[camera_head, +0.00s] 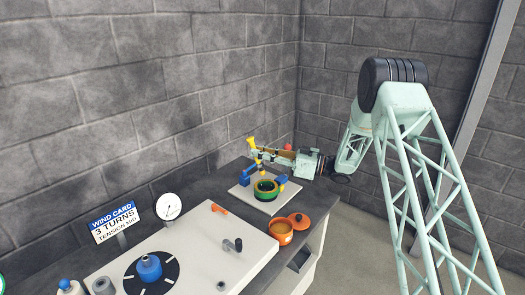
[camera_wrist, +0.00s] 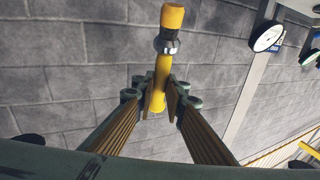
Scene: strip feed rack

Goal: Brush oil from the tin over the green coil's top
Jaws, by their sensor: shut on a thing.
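The green coil (camera_head: 265,188) lies on a pale plate between blue holders in the head view. The orange tin (camera_head: 281,232) stands to the front right of it, with its round lid (camera_head: 299,221) off beside it. My gripper (camera_head: 262,155) is shut on a yellow brush, above and behind the coil. The brush (camera_head: 252,143) is held roughly upright, slightly tilted. In the wrist view the brush (camera_wrist: 162,72) sits between the fingers (camera_wrist: 160,100), with a metal collar and an orange-yellow end past it. Whether the brush's lower end touches the coil cannot be told.
A blue holder (camera_head: 282,181) stands close beside the coil. A white panel (camera_head: 190,262) with a blue knob (camera_head: 149,267) and small handles fills the near bench. A dial (camera_head: 169,206) and a wind card (camera_head: 114,222) stand along the wall. The bench's right edge is near the tin.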

